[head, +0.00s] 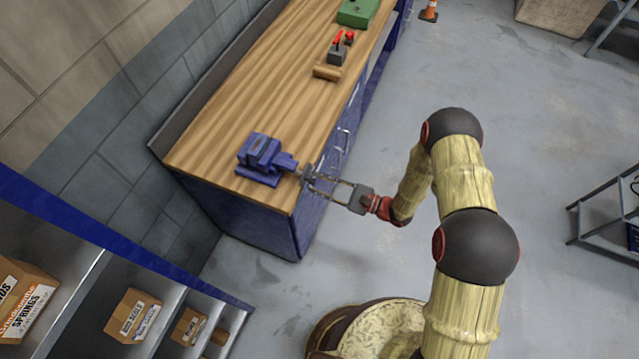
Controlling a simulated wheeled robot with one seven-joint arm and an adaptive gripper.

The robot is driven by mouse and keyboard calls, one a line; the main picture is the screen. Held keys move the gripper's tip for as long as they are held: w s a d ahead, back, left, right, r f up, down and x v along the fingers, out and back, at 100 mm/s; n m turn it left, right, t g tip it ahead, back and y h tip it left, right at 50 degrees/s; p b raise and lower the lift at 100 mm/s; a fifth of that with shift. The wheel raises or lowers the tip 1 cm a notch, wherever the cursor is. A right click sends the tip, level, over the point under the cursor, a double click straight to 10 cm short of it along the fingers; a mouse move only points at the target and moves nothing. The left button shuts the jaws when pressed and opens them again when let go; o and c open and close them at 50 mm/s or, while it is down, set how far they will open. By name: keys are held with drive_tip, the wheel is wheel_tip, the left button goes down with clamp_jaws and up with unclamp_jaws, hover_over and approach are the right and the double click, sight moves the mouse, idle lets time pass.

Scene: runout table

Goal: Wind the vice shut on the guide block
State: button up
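The blue vice (262,158) sits on the near end of the wooden workbench (225,125), its screw end towards the bench's right edge. My gripper (308,177) is at that screw end, with its fingertips at the vice's handle area. The fingers look spread apart at their middle, but the tips are too small to tell whether they are closed on the handle. I cannot make out a guide block between the jaws; a wooden block (327,73) lies farther up the bench.
Blue shelving with cardboard boxes (134,315) stands at the lower left. A cone (429,11) stands at the back.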

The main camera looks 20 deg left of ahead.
idle(0.3)
drive_tip(key=n+b, duration=1.1)
drive_tip(key=n, duration=1.4)
drive_tip(key=shift+b, duration=0.3)
drive_tip(key=shift+c, duration=0.8)
clamp_jaws()
